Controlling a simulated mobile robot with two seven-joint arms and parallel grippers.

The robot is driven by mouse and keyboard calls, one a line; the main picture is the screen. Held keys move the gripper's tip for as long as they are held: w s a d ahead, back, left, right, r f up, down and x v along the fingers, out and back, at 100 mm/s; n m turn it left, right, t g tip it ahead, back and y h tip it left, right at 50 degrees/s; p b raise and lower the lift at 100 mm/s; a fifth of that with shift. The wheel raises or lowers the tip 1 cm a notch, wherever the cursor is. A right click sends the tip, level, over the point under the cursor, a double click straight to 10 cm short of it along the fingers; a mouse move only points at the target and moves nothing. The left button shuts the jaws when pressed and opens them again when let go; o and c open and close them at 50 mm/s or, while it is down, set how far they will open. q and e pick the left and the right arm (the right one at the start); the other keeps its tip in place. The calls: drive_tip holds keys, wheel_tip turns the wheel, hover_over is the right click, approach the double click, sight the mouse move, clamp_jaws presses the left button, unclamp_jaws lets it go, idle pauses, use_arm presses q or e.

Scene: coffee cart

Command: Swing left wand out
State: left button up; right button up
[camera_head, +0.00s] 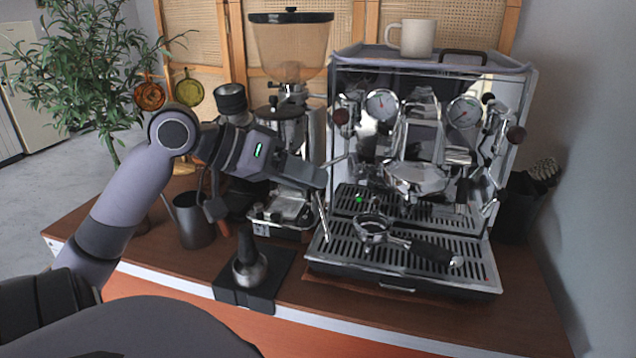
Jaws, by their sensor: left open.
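The chrome espresso machine (520,100) stands at the right of the cart, with a dark round knob (341,117) at its upper left. The left wand (322,218) is a thin metal tube whose lower end hangs at the machine's left front edge. Its upper part is largely hidden behind my gripper. My left gripper (316,177) is open at the machine's left side, its tip beside or overlapping the wand. I cannot tell whether it touches the wand. My right gripper is out of view.
A portafilter (372,232) rests on the drip tray (330,258). The grinder (290,45) stands close behind my left gripper. A metal pitcher (192,222) and a tamper (248,268) on a black mat (232,297) are below my arm. A mug (416,38) sits on top of the machine.

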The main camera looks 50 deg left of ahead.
use_arm(q)
drive_tip(key=shift+v, duration=1.75)
